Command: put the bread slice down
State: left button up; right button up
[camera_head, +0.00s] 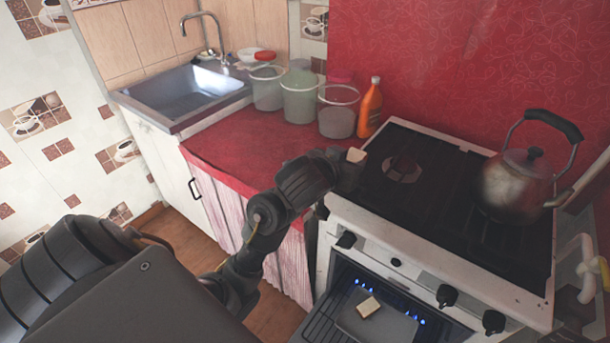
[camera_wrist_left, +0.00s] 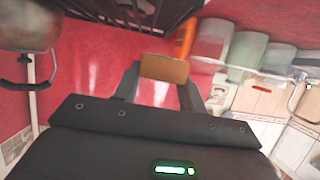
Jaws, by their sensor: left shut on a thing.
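My left gripper (camera_head: 350,166) is shut on a small pale bread slice (camera_head: 356,155). It holds the slice at the left edge of the stove, by the red counter (camera_head: 235,150). In the left wrist view the bread slice (camera_wrist_left: 164,68) shows as a brown, flat piece between the two fingers. A second bread slice (camera_head: 368,307) lies on a grey tray (camera_head: 385,326) in the open oven below. My right gripper is not in view.
The stove top (camera_head: 430,190) carries a metal kettle (camera_head: 520,182) at its right. Several lidded clear containers, one of them here (camera_head: 300,95), and an orange bottle (camera_head: 370,108) stand at the back of the counter. A sink (camera_head: 185,92) is at the left. The counter's front part is clear.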

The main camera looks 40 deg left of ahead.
pick_arm(q)
jog(key=s+a+f+n+y, duration=0.1)
jog(key=s+a+f, duration=0.35)
jog(key=a, duration=0.35)
jog(key=s+a+f, duration=0.4)
jog(key=a+f, duration=0.1)
jog(key=a, duration=0.4)
jog(key=d+r, duration=0.2)
jog(key=r, duration=0.1)
jog(key=shift+w+d+r+b, duration=0.3)
jog(key=shift+w+d+b, duration=0.1)
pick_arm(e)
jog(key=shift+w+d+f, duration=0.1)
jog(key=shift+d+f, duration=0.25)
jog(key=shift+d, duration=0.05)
